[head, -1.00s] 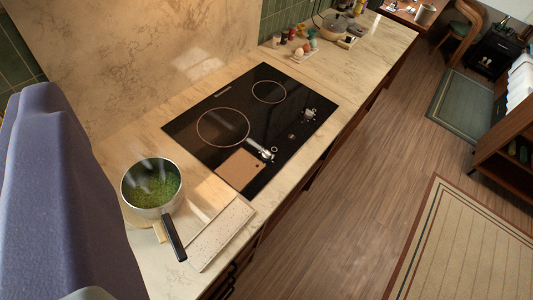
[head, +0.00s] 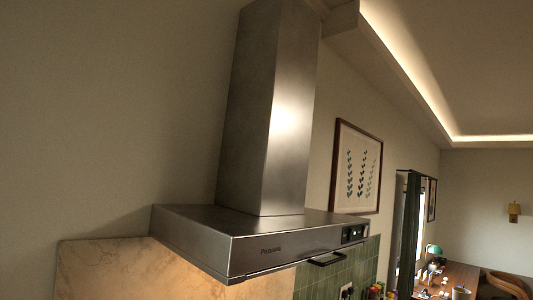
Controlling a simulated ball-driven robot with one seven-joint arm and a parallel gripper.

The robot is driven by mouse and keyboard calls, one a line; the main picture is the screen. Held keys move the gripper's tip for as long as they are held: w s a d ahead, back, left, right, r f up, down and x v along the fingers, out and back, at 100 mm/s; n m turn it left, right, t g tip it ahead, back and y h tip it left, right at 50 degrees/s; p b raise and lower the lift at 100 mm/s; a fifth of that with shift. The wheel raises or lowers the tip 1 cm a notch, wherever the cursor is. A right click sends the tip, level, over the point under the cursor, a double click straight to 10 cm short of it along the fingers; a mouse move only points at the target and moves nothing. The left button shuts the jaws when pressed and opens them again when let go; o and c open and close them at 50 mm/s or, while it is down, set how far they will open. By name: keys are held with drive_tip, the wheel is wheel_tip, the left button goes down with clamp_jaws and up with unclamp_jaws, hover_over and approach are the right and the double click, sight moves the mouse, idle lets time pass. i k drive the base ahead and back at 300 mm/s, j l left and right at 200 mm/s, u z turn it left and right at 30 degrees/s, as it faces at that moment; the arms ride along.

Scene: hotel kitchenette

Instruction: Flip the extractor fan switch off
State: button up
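The steel extractor hood (head: 275,240) hangs on the wall in the middle of the head view, with its tall chimney (head: 268,110) above it. A small dark control panel (head: 353,233) with lit marks sits at the right end of the hood's front edge. Its separate switches are too small to tell apart, and I cannot tell which position any switch is in. A dark bar handle (head: 327,259) hangs below the front edge, left of the panel. My gripper is not in view.
Green tiles (head: 325,282) and a marble splashback (head: 120,270) show below the hood. A small dark and white fitting (head: 346,291) is on the tiles. A framed leaf picture (head: 357,167) hangs to the right. A desk (head: 455,280) and chair (head: 505,284) stand far right.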

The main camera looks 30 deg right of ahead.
sight(351, 231)
drive_tip(key=i+l, duration=0.25)
drive_tip(key=l, duration=0.25)
drive_tip(key=i+l, duration=0.25)
drive_tip(key=l, duration=0.2)
drive_tip(key=i+l+z, duration=0.1)
drive_tip(key=i+l, duration=0.15)
drive_tip(key=l, duration=0.25)
drive_tip(key=i+l, duration=0.3)
drive_tip(key=l, duration=0.15)
drive_tip(key=i+l, duration=0.25)
drive_tip(key=l, duration=0.2)
